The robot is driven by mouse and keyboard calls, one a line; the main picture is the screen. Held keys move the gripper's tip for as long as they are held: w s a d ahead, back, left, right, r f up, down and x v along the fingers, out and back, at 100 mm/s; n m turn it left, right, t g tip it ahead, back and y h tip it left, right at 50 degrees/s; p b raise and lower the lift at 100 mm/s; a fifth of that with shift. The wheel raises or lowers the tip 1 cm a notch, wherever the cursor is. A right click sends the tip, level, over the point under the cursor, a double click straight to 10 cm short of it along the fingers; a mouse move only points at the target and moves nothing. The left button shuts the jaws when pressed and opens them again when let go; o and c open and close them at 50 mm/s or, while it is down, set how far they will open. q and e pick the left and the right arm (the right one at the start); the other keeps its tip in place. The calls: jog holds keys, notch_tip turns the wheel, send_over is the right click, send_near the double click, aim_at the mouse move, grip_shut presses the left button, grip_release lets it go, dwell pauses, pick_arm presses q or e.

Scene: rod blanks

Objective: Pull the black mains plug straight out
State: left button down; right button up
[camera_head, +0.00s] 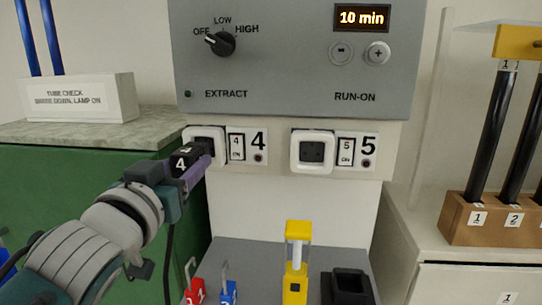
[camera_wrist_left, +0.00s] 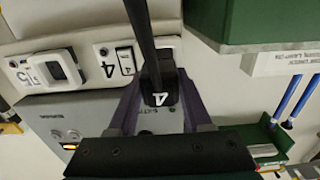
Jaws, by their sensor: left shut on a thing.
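The black mains plug (camera_head: 187,160), marked 4, is at the lower left front of white socket 4 (camera_head: 219,133) under the grey panel. My left gripper (camera_head: 203,160) is shut on the plug. In the left wrist view the plug (camera_wrist_left: 160,93) sits between my purple fingers, with a black cable running up from it. The plug and fingers hide part of the socket's face, so I cannot tell how deep the plug's pins sit. My right gripper is not in view.
Empty socket 5 (camera_head: 312,152) is to the right, with a rocker switch beside each socket. The grey control panel (camera_head: 290,75) is above. A wooden rod block (camera_head: 490,222) is at right.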

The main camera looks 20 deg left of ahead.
pick_arm(q)
jog(key=shift+p+v, duration=0.3)
jog(key=shift+v, duration=0.45)
jog(key=shift+p+v, duration=0.6)
jog(key=shift+v, duration=0.95)
jog(key=shift+p+v, duration=0.35)
jog(key=shift+v, duration=1.1)
